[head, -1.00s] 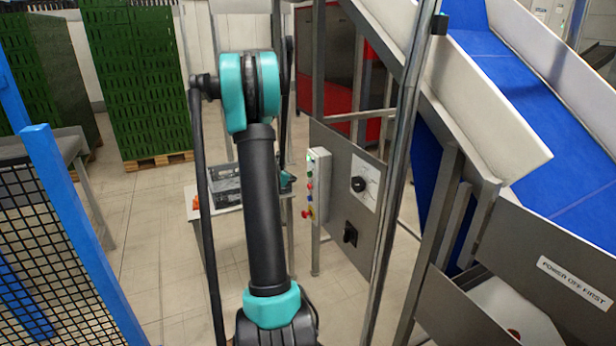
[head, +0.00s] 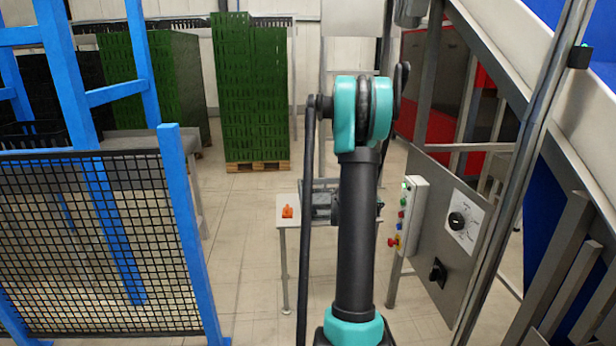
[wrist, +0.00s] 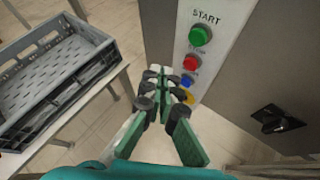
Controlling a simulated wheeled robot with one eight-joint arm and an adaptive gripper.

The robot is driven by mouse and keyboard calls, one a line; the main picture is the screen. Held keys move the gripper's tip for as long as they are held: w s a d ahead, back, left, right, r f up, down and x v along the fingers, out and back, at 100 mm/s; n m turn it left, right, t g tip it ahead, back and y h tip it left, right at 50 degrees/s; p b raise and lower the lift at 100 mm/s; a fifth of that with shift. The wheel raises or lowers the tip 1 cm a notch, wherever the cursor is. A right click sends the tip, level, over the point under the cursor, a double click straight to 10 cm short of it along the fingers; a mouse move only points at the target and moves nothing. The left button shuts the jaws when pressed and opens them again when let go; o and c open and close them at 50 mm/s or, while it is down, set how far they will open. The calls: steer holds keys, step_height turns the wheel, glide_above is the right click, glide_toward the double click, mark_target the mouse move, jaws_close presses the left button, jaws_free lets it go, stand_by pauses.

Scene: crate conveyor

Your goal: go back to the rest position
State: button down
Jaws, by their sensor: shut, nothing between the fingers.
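My gripper (wrist: 168,82) is shut and empty in the wrist view, its fingers in front of the grey button box (wrist: 177,22). The box carries a green START button (wrist: 200,36), a red button (wrist: 190,62) and others below, partly hidden by my fingers. I cannot tell from this view whether the fingertips touch the box. In the head view my arm stands upright in the middle and hides most of my gripper. The button box (head: 420,190) shows just right of my arm.
A table (head: 288,208) bears a grey crate (wrist: 55,85) and a small orange item (head: 287,211). A blue-framed mesh fence (head: 180,230) stands at the left. The conveyor frame (head: 525,150) and a switch panel (head: 440,225) are at the right. Stacked green crates (head: 250,90) stand behind clear floor.

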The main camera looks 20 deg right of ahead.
steer(key=shift+a, duration=0.1)
steer(key=s+a+f+m+y, duration=0.1)
steer(key=s+a+m+y, duration=0.2)
steer(key=s+a+m, duration=0.3)
steer(key=s+a+f+m+y, duration=0.2)
steer(key=s+a+m+y, duration=0.2)
steer(key=a, duration=1.7)
steer(key=s+a+f+m+y, duration=0.2)
steer(key=s+a+m+y, duration=0.2)
steer(key=s+a+m, duration=0.6)
steer(key=s+a, duration=0.4)
steer(key=s, duration=0.4)
steer(key=shift+g, duration=0.4)
